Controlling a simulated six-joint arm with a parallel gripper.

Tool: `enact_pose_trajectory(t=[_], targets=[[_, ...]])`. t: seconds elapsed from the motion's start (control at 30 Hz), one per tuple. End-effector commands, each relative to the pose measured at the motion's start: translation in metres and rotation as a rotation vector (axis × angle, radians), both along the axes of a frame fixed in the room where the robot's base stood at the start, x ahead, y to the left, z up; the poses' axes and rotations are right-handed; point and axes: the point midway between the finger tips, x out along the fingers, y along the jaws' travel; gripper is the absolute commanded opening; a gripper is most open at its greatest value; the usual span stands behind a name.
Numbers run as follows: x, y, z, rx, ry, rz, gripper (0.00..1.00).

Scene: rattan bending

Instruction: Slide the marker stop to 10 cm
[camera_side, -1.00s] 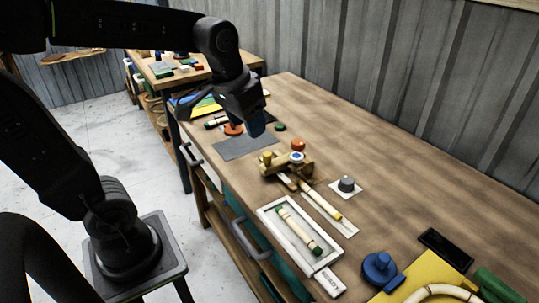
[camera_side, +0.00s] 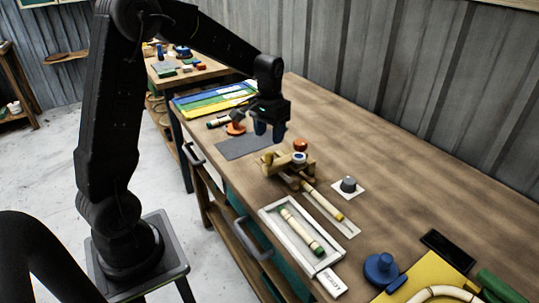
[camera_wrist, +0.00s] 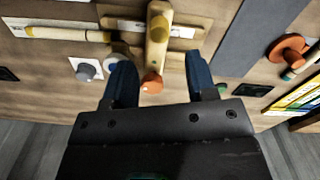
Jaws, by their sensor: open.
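A wooden clamp-like fixture (camera_side: 285,166) stands on the bench with a tan knob, a white-and-blue knob (camera_side: 299,157) and an orange knob (camera_side: 300,144). In the wrist view the fixture (camera_wrist: 156,52) lies ahead between my fingers, with its orange knob (camera_wrist: 152,83) nearest. A yellow-tipped rod (camera_side: 322,201) runs from it over a white scale strip (camera_side: 348,230). I cannot tell for sure which part is the marker stop, and the scale's figures are too small to read. My gripper (camera_side: 269,130) is open and empty, above the bench left of the fixture.
A grey knob on a white plate (camera_side: 348,185) sits right of the rod. A white tray (camera_side: 276,226) holds a green-ended rod. A grey mat (camera_side: 243,147) and an orange disc (camera_side: 236,128) lie to the left. The back right of the bench is clear.

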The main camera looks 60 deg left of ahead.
Motion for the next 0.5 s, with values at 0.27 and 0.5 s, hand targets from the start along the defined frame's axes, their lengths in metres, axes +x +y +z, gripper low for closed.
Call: enact_pose_trajectory(t=[0.27, 0.5], targets=[[-0.001, -0.001, -0.054, -0.001, 0.003, 0.0, 0.52], [0.0, 0.0, -0.075, 0.0, -0.001, 0.0, 0.52]])
